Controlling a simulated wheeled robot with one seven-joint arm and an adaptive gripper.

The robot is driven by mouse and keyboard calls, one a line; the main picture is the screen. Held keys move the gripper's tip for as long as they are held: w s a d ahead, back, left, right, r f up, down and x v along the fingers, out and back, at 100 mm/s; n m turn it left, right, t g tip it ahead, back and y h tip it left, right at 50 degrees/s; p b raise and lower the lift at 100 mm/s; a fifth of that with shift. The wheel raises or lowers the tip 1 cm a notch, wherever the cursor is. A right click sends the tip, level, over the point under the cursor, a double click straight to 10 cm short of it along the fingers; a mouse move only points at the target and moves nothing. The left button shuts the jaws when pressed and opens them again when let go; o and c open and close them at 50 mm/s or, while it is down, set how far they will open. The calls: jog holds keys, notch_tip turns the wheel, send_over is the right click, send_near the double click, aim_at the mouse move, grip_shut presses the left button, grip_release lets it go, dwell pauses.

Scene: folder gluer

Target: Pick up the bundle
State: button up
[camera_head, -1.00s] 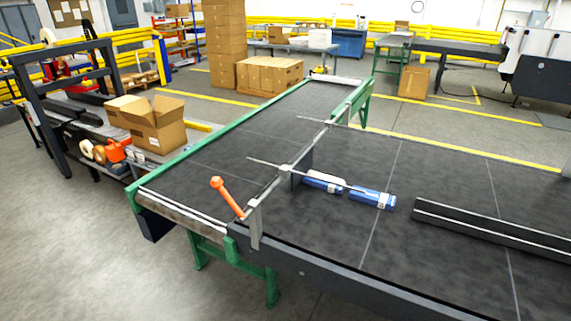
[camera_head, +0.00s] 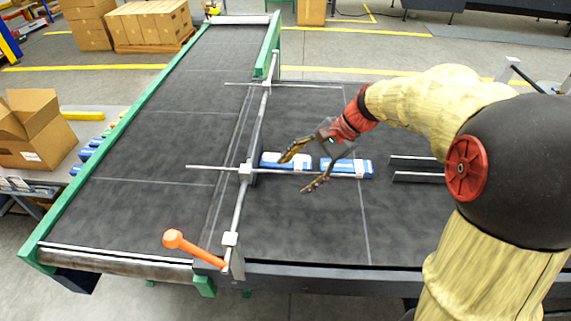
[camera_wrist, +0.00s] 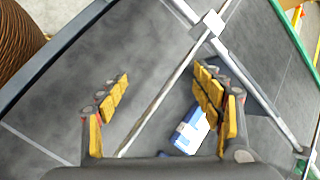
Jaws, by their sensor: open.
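Two blue and white bundles lie end to end on the dark conveyor in the head view. The left bundle (camera_head: 270,160) is against the upright plate, and the right bundle (camera_head: 350,168) is just beyond it. My gripper (camera_head: 296,173) is open and empty, its fingers spread over the left bundle's area; one finger partly covers that bundle. In the wrist view my gripper (camera_wrist: 162,82) has its fingers wide apart. One bundle (camera_wrist: 187,133) shows close to the right finger, partly hidden by it; I cannot tell which bundle it is.
Dark rails (camera_head: 418,177) lie to the right. The belt in front of the bundles is clear.

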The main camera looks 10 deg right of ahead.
jog(key=w+d+f+m+y, duration=0.3)
jog(key=w+d+f+m, duration=0.15)
jog(key=w, duration=0.45)
jog(key=m+t+y, duration=0.2)
jog(key=m+t, duration=0.1)
jog(key=m, duration=0.2)
send_near(291, 162)
jog(key=shift+r+x, duration=0.25)
jog(key=shift+x, duration=0.95)
jog(key=shift+w+a+f, duration=0.1)
jog(key=shift+w+f, duration=0.1)
jog(key=shift+w, duration=0.05)
jog(key=shift+w+a+f+y, duration=0.1)
jog(key=shift+a+f+y, duration=0.05)
jog(key=shift+a+y, duration=0.15)
jog(key=b+x, duration=0.3)
jog(key=x, duration=0.3)
jog(key=shift+w+a+f, duration=0.1)
jog(key=shift+a+f, duration=0.2)
jog(key=c, duration=0.3)
jog(key=c, duration=1.1)
